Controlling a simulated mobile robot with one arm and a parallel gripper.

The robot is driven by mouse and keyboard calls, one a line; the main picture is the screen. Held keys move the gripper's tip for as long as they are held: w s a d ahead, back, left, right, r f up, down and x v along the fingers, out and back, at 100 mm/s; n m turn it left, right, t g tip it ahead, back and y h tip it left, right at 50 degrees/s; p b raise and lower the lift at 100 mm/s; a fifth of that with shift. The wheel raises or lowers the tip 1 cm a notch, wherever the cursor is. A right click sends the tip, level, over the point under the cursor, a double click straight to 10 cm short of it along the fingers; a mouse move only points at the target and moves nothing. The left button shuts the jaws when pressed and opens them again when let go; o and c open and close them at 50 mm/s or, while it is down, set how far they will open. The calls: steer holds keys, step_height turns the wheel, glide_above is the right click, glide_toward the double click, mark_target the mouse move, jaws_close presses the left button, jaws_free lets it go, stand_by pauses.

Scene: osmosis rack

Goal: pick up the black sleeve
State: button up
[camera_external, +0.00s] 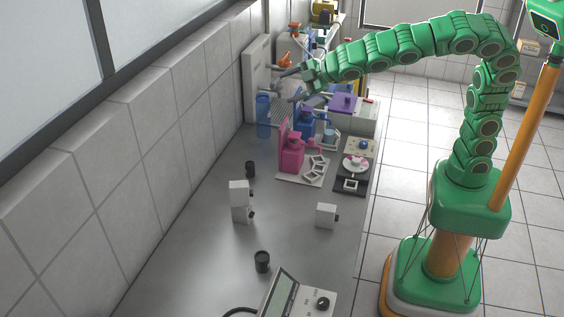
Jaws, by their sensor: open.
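Two short black cylinders that look like sleeves stand on the grey bench. One black sleeve (262,262) is near the front, beside a meter. The other black sleeve (250,169) is farther back, behind a white block. I cannot tell which of them the task means. My gripper (288,86) is at the end of the green arm, above the far end of the bench near the rack equipment. Its two fingers are apart, with nothing seen between them. It is well away from both black cylinders.
A meter (312,303) is at the front. Pink (291,156) and blue (304,123) bottles, a blue cylinder (263,116) and a purple-topped box (343,104) crowd the far end. A tiled wall bounds the left.

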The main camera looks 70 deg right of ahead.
steer(key=w+a+n+t+y, duration=0.35)
steer(key=w+a+n, duration=0.45)
steer(key=a+n, duration=0.3)
steer(key=a+f+n+g+y, duration=0.2)
steer(key=a+f+n+y, duration=0.35)
steer(key=a+n, duration=0.45)
steer(key=n+g+y, duration=0.4)
steer(key=n+g, duration=0.7)
steer(key=n, duration=0.8)
glide_toward(258, 266)
steer(key=shift+s+a+f+t, duration=0.25)
steer(key=shift+s+a+f, duration=0.05)
steer(key=shift+a+f, duration=0.5)
steer(key=shift+w+a, duration=0.1)
steer(key=shift+a, duration=0.6)
steer(key=shift+w+a+f+m, duration=0.15)
steer(key=shift+a+f+m, duration=0.2)
steer(key=shift+a, duration=0.1)
steer(key=shift+r+x, duration=0.1)
steer(key=shift+x, duration=0.55)
steer(key=shift+r+x, duration=0.15)
steer(key=shift+x, duration=1.9)
steer(key=shift+w, duration=0.2)
steer(key=c, duration=1)
